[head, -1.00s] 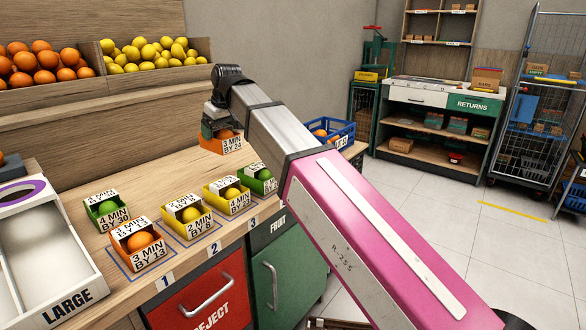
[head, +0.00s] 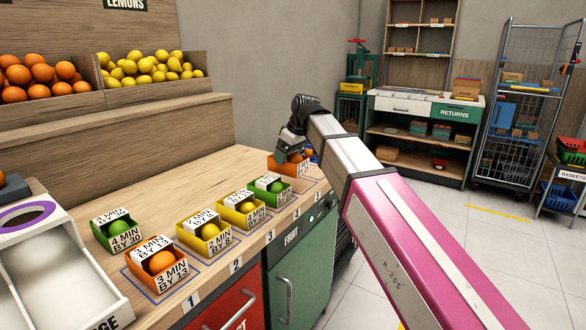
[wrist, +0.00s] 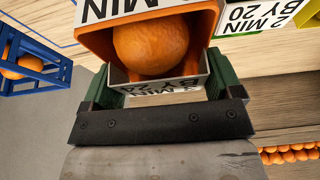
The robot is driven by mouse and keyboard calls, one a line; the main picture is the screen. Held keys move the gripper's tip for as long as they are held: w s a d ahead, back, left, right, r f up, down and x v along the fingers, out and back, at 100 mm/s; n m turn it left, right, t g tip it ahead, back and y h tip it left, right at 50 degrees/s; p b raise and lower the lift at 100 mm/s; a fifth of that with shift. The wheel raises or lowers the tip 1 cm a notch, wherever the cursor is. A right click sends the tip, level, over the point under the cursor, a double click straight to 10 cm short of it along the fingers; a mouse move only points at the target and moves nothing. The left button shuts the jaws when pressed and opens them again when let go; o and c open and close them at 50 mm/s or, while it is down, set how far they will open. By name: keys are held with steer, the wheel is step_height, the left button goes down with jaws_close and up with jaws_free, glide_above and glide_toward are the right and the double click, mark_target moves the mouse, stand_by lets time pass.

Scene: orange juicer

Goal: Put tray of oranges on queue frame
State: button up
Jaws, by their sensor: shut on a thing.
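My gripper (head: 293,153) is shut on an orange tray (head: 284,168) at the far end of the counter row. In the wrist view the dark green fingers (wrist: 162,84) grip the tray's sides. That tray (wrist: 98,43) holds one orange (wrist: 150,46), and its label reads "MIN" and "BY 24". It is beyond the green tray (head: 280,195); whether its base touches the counter I cannot tell. A blue-outlined queue frame (head: 148,291) surrounds the near orange tray (head: 172,283). The outline under the held tray is not clear in the head view.
Two yellow trays (head: 203,246) (head: 236,219) stand in the row between the near orange tray and the green one. Another green tray (head: 104,241) stands behind. A blue crate of oranges (wrist: 38,62) is at the left in the wrist view. Bare counter (head: 195,170) lies behind the row.

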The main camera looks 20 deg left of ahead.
steer(key=w, duration=0.1)
steer(key=w+f, duration=0.1)
steer(key=w, duration=0.1)
steer(key=shift+d+f, duration=0.25)
steer(key=shift+f, duration=2.2)
steer(key=o, duration=0.8)
steer(key=shift+f, duration=0.1)
steer(key=shift+o, duration=0.2)
steer(key=v, duration=1.2)
steer(key=shift+s, duration=0.1)
